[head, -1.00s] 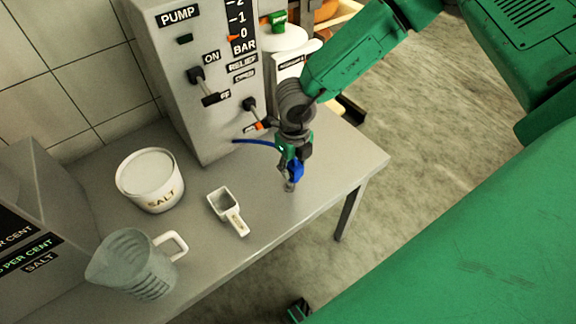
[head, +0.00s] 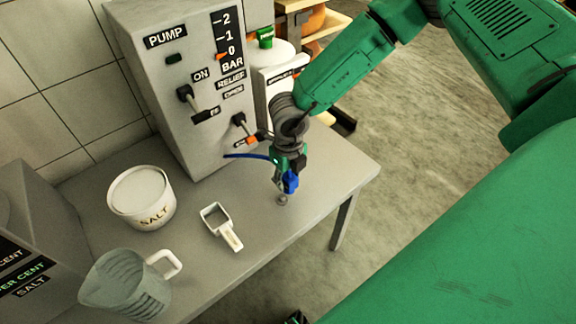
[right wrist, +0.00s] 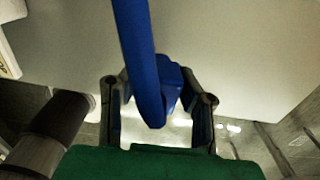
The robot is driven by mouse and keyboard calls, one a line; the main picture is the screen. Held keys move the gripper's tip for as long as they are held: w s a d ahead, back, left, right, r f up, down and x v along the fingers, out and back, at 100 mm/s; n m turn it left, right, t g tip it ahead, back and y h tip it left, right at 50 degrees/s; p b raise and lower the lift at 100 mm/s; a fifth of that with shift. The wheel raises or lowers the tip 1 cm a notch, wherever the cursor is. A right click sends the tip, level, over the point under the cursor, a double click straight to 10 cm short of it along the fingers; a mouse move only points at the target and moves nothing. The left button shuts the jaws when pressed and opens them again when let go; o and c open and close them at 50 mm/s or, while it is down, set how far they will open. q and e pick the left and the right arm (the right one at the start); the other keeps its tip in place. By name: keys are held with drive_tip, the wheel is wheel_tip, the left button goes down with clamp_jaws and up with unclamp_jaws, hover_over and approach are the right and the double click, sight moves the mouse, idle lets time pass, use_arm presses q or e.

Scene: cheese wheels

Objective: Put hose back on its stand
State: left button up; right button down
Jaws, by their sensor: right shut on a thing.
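My right gripper (head: 284,180) is shut on the blue hose (head: 246,156), over the right part of the steel table. The hose's blue end piece (head: 291,182) sits between the fingers. A small grey round piece (head: 282,200) shows just below it at the tabletop. I cannot tell whether it is the stand or whether the hose touches it.
The pump box (head: 190,90) with levers stands behind the gripper. A salt tub (head: 142,200), white scoop (head: 222,226) and measuring jug (head: 125,288) stand to the left. The table's front right corner (head: 368,170) is bare.

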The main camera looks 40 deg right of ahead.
drive_tip(key=shift+a+r, duration=0.2)
drive_tip(key=shift+a, duration=1.2)
drive_tip(key=shift+d+f, duration=0.15)
drive_tip(key=shift+d, duration=0.05)
drive_tip(key=shift+a, duration=0.65)
use_arm(q)
drive_tip(key=shift+a+f, duration=0.2)
drive_tip(key=shift+a, duration=0.5)
use_arm(e)
drive_tip(key=shift+d, duration=0.1)
drive_tip(key=shift+d, duration=0.6)
use_arm(q)
drive_tip(key=shift+d+r+p, duration=0.4)
drive_tip(key=shift+r, duration=0.15)
use_arm(e)
drive_tip(key=shift+d, duration=0.15)
use_arm(q)
drive_tip(key=shift+a, duration=0.1)
